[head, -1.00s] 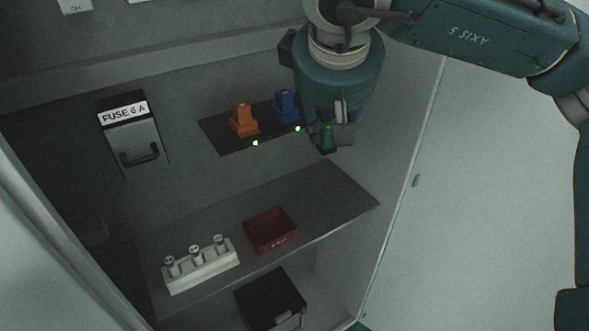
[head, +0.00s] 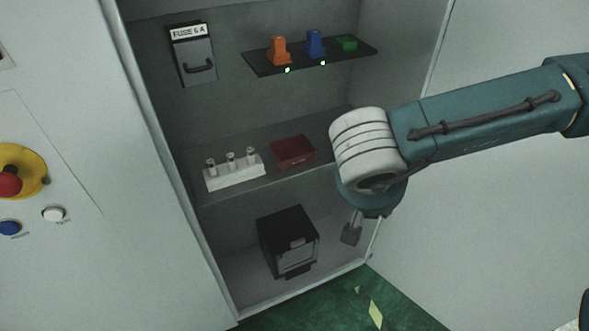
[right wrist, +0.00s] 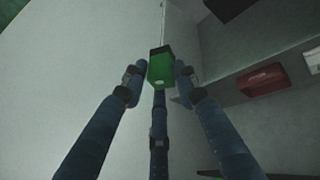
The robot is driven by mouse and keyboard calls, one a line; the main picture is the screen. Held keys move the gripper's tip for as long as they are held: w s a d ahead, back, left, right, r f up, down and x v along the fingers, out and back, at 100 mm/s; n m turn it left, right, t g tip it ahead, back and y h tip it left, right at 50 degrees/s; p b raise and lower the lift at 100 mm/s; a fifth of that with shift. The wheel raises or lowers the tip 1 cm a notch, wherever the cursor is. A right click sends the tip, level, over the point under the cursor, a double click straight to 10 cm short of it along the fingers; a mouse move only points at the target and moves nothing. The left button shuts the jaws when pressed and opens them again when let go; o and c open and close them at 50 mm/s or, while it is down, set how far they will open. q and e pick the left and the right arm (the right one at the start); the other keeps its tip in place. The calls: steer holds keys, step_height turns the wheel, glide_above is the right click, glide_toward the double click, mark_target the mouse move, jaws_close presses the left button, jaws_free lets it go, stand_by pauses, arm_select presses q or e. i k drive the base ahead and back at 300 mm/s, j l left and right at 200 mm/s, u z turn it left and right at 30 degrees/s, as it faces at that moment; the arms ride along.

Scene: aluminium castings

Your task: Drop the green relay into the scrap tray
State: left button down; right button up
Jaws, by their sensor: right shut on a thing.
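The green relay (right wrist: 161,72) shows in the right wrist view between the fingertips of my right gripper (right wrist: 160,82), which is shut on it. In the head view my right gripper (head: 351,232) hangs low at the cabinet's right side, below and right of the red tray, mostly hidden by my arm. The relay cannot be made out there. The red tray (head: 293,151), apparently the scrap tray with a small pale label, sits on the middle shelf; it also shows at right in the right wrist view (right wrist: 262,80), apart from the relay. My left gripper is not in view.
The upper shelf (head: 262,67) holds an orange relay (head: 278,50), a blue relay (head: 315,43) and a low green block (head: 346,43), perhaps a socket. A white holder with pegs (head: 234,173) stands left of the tray. A black box (head: 287,235) sits below.

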mark_target(293, 152)
steer(key=k+l+u, duration=0.1)
steer(key=u, duration=1.3)
steer(key=k+l+u, duration=0.1)
steer(key=l, duration=0.25)
steer(key=k+l, duration=0.15)
steer(key=l, duration=0.15)
steer(key=k+l+u, duration=0.15)
steer(key=l, duration=0.2)
steer(key=k+l, duration=0.15)
steer(key=l, duration=0.15)
steer(key=u, duration=0.05)
